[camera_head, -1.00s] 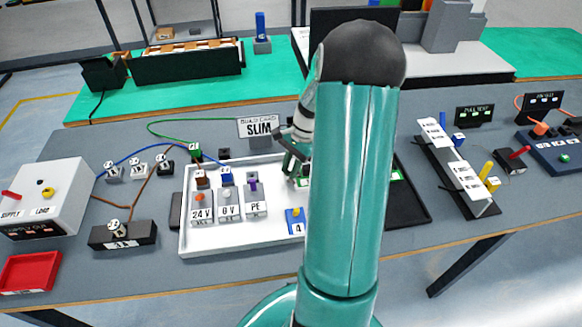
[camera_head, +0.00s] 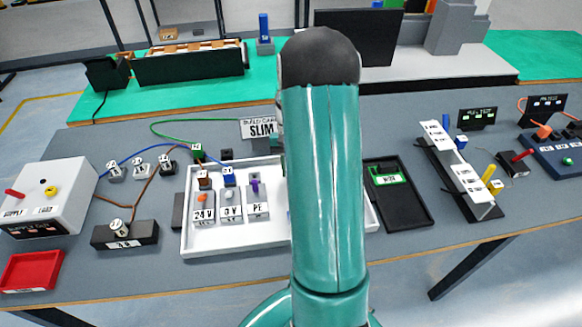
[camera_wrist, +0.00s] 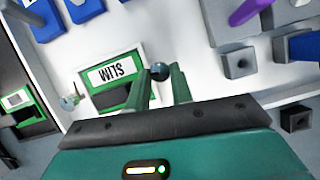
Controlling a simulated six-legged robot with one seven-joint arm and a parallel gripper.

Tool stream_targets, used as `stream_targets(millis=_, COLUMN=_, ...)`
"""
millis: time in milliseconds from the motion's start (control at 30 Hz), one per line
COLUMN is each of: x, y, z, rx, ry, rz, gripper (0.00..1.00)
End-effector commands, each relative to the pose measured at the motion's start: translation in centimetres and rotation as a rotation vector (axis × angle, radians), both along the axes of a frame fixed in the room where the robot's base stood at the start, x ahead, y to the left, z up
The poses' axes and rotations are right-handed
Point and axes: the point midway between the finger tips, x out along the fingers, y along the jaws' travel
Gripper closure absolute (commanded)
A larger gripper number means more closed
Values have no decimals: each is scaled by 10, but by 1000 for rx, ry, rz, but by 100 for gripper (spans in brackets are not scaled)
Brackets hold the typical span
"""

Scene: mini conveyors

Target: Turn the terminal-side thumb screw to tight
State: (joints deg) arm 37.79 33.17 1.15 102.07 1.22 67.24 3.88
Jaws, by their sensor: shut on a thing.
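In the wrist view my gripper (camera_wrist: 159,72) is shut on a dark round thumb screw (camera_wrist: 160,72), which shows between the fingertips. It stands at the edge of a green-framed module (camera_wrist: 141,62) with a white label, on the side toward the grey and blue terminals (camera_wrist: 237,63). A second, silvery thumb screw (camera_wrist: 69,103) stands at the module's opposite side. Whether the gripped screw is tight cannot be told. In the head view my own arm hides the gripper, the module and both screws.
The white tray (camera_head: 225,248) holds the 24 V, 0 V and PE blocks (camera_head: 230,205). A black tray (camera_head: 405,210) with a green-edged part lies to its right. A SLIM sign (camera_head: 259,128) stands behind. Blue parts (camera_wrist: 85,9) lie near the module.

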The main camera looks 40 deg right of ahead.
Motion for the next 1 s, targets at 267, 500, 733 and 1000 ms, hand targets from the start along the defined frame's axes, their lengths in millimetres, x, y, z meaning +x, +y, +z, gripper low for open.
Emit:
stream_targets(millis=267, x=1, y=1, z=1, rx=-1, ry=-2, rz=110, gripper=100)
stream_targets(millis=500, x=1, y=1, z=1, rx=-1, ry=-2, rz=136, gripper=100)
stream_targets(millis=733, x=1, y=1, z=1, rx=-2, ry=-1, rz=138, gripper=100)
stream_targets(millis=1000, x=1, y=1, z=0, rx=0, ry=-1, rz=136, gripper=56)
